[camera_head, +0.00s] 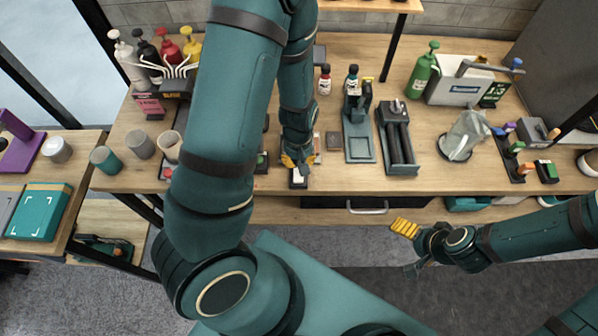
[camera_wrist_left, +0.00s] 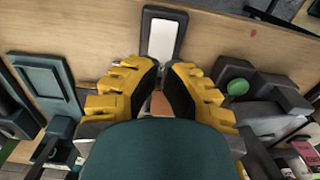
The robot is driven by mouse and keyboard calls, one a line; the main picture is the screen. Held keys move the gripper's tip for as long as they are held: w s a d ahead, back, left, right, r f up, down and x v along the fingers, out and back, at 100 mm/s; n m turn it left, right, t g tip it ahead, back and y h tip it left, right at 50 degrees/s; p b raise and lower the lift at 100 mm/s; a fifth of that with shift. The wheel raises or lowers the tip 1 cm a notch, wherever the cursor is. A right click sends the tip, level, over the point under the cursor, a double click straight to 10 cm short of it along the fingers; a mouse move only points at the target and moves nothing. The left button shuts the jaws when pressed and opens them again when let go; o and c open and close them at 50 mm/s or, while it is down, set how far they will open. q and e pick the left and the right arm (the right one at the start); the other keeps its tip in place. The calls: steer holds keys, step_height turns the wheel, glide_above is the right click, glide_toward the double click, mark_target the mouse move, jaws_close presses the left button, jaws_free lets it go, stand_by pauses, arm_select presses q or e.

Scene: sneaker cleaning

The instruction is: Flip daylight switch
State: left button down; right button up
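A switch (camera_head: 298,178) with a white rocker in a dark frame sits near the front edge of the workbench (camera_head: 340,183). The left wrist view shows the same switch (camera_wrist_left: 161,38) just beyond my fingertips. My left gripper (camera_head: 297,163) points down at the switch and covers part of it in the head view. In the left wrist view its yellow fingers (camera_wrist_left: 163,68) stand a narrow gap apart with nothing held. I cannot tell whether they touch the switch. My right gripper (camera_head: 408,248) is open and empty, in front of the bench at the right.
A dark teal stand (camera_head: 359,143) and a twin-roller device (camera_head: 398,143) stand right of the switch. Small bottles (camera_head: 325,79) stand behind. Cups (camera_head: 141,144) and pump bottles (camera_head: 130,62) are at the left. A drawer handle (camera_head: 367,208) is below the bench top.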

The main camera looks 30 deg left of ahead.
arm_select(q)
steer(key=shift+f+b, duration=1.5)
steer(key=shift+f, duration=0.3)
stand_by(1.3)
step_height(320, 180, up, 7)
steer(key=p, duration=0.6)
steer(key=shift+r, duration=0.1)
stand_by(0.4)
steer(key=shift+s, duration=0.1)
stand_by(0.4)
